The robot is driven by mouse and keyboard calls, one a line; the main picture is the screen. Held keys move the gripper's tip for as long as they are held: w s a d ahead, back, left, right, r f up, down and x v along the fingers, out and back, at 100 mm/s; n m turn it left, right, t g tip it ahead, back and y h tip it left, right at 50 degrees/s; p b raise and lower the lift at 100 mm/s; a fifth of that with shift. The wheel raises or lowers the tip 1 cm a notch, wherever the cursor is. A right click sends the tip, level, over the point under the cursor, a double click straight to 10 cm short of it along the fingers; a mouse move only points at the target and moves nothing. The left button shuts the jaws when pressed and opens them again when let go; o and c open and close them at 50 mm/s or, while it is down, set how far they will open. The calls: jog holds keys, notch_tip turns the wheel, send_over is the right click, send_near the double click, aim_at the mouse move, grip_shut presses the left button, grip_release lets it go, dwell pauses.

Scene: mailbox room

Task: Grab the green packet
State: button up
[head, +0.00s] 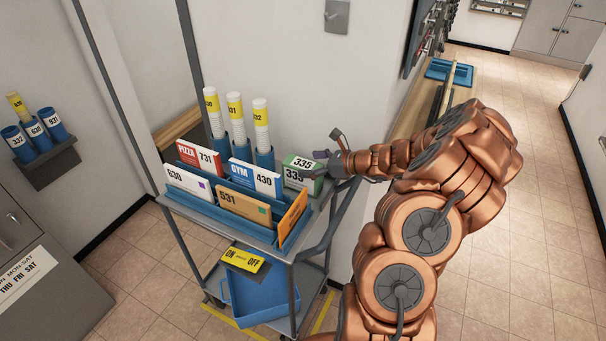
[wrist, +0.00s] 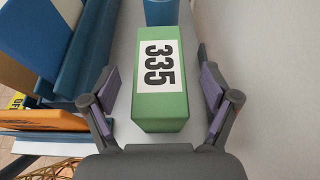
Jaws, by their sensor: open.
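The green packet (wrist: 161,107) with a white label reading 335 sits on the cart's grey top, between the open fingers of my gripper (wrist: 160,95) in the wrist view. Both fingers stand apart from its sides, with a gap on each side. In the head view the green packet (head: 302,172) is at the right end of the cart, and my gripper (head: 333,163) is at its right side. My gripper partly hides the packet there.
A blue rack (head: 205,210) left of the packet holds several packets, including a blue GYM one (head: 254,178) and an orange one (head: 293,217). Blue tubes with white rolls (head: 262,125) stand behind. A white wall (wrist: 280,80) is close on the right. A blue bin (head: 262,300) is below.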

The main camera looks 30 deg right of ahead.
aim_at(307, 165)
jog(key=shift+x, duration=1.55)
jog(key=shift+f, duration=0.1)
jog(key=shift+s, duration=0.1)
jog(key=c, duration=1.4)
jog(key=shift+c, duration=0.2)
